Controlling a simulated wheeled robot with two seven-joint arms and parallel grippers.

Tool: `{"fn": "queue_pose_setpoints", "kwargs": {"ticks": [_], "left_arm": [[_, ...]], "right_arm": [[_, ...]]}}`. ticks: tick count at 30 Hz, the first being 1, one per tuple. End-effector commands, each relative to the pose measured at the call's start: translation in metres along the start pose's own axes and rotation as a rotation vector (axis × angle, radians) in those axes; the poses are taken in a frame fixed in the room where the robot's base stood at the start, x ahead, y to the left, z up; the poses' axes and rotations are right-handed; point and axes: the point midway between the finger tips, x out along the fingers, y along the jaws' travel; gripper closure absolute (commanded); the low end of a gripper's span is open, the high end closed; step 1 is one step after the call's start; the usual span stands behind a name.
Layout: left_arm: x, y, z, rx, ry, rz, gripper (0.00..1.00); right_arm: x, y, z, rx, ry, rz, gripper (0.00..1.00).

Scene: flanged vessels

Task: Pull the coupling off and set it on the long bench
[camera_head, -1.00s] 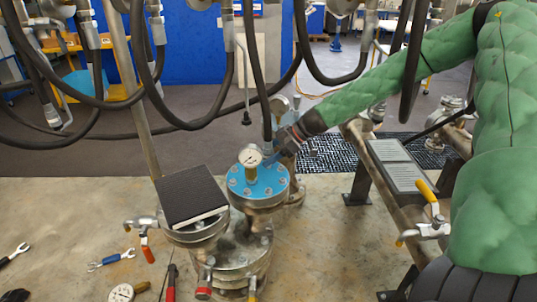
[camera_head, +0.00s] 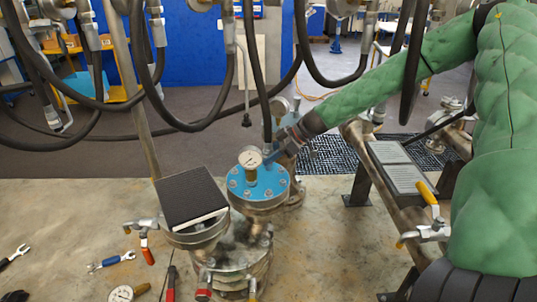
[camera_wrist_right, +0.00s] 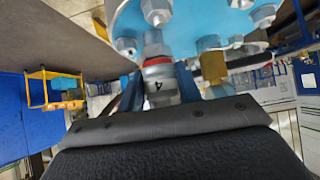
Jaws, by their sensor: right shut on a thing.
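In the wrist view, the coupling (camera_wrist_right: 160,80) is a silver metal fitting with a red ring and a "4" on it. It stands between the blue fingers of my right gripper (camera_wrist_right: 160,92), which is shut on it. The coupling is close against the blue flange cover (camera_wrist_right: 190,22); I cannot tell whether it is still engaged. In the head view, my right gripper (camera_head: 272,153) is at the back edge of the blue cover (camera_head: 258,185), just behind the pressure gauge (camera_head: 250,158), and largely hides the coupling. My left gripper is not in view.
A dark, book-like block (camera_head: 190,196) lies on the neighbouring flange. Several black hoses (camera_head: 232,70) hang across the front. Pipework with a yellow-handled valve (camera_head: 428,195) and a grey plate (camera_head: 398,165) stands at right.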

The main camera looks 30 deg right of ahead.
Motion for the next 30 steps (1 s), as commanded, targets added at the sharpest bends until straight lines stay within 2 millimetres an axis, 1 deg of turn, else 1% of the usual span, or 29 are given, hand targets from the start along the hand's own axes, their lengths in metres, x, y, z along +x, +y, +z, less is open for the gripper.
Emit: {"fn": "queue_pose_setpoints", "kwargs": {"ticks": [10, 30], "left_arm": [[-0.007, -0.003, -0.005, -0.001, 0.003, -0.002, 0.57], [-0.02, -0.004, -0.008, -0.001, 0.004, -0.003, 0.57]], "right_arm": [[-0.009, 0.0, -0.011, -0.001, 0.0, 0.0, 1.0], [-0.026, 0.0, -0.031, 0.0, 0.001, 0.0, 1.0]]}}
